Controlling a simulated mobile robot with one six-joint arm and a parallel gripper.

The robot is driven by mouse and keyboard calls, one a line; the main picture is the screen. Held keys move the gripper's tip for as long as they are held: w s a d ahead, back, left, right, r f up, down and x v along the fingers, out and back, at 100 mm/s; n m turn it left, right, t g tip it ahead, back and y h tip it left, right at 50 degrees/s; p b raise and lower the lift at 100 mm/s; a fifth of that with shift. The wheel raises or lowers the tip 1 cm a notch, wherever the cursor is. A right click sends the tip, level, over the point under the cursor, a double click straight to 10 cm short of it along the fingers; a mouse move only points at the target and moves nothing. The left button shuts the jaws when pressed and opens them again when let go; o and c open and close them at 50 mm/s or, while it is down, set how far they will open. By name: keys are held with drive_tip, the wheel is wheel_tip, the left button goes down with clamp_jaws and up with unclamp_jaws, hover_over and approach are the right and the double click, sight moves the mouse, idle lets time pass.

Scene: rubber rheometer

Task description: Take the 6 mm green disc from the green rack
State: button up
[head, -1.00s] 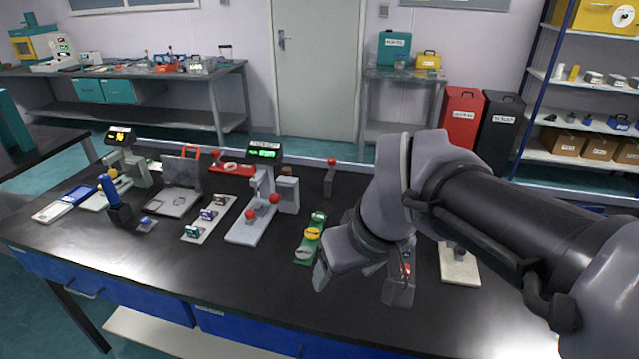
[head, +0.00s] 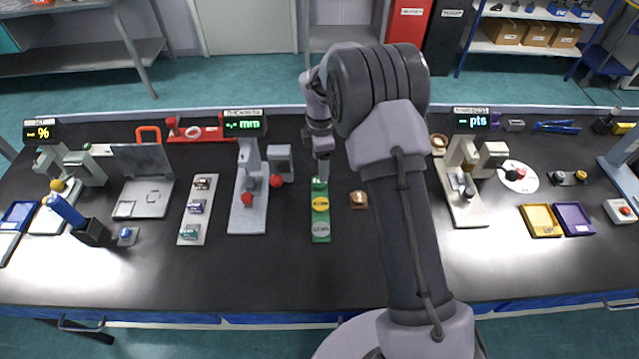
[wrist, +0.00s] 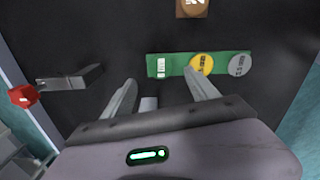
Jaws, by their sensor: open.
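The green rack (head: 320,238) lies on the black bench and holds discs in a row. The green disc (head: 318,184) is at its far end, just below my gripper (head: 321,172). A yellow disc (head: 320,204) is in the middle and a grey disc (head: 321,229) at the near end. In the wrist view, my gripper (wrist: 160,82) is open and empty. The rack's left end, with a white label (wrist: 160,67), shows between the fingertips; the green disc blends with the rack there. The yellow disc (wrist: 202,64) is by the right fingertip. Contact cannot be told.
A thickness gauge (head: 250,190) with red knobs stands left of the rack. A small brown block (head: 358,199) lies close on its right. My arm covers the bench further right. The bench in front of the rack is clear.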

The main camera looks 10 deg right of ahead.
wheel_tip(320, 180, down, 6)
drive_tip(key=shift+s+a+r+b, duration=0.1)
drive_tip(key=shift+r+b, duration=0.05)
drive_tip(key=shift+b, duration=0.8)
drive_tip(key=shift+f, duration=0.25)
drive_tip(key=c, duration=1.4)
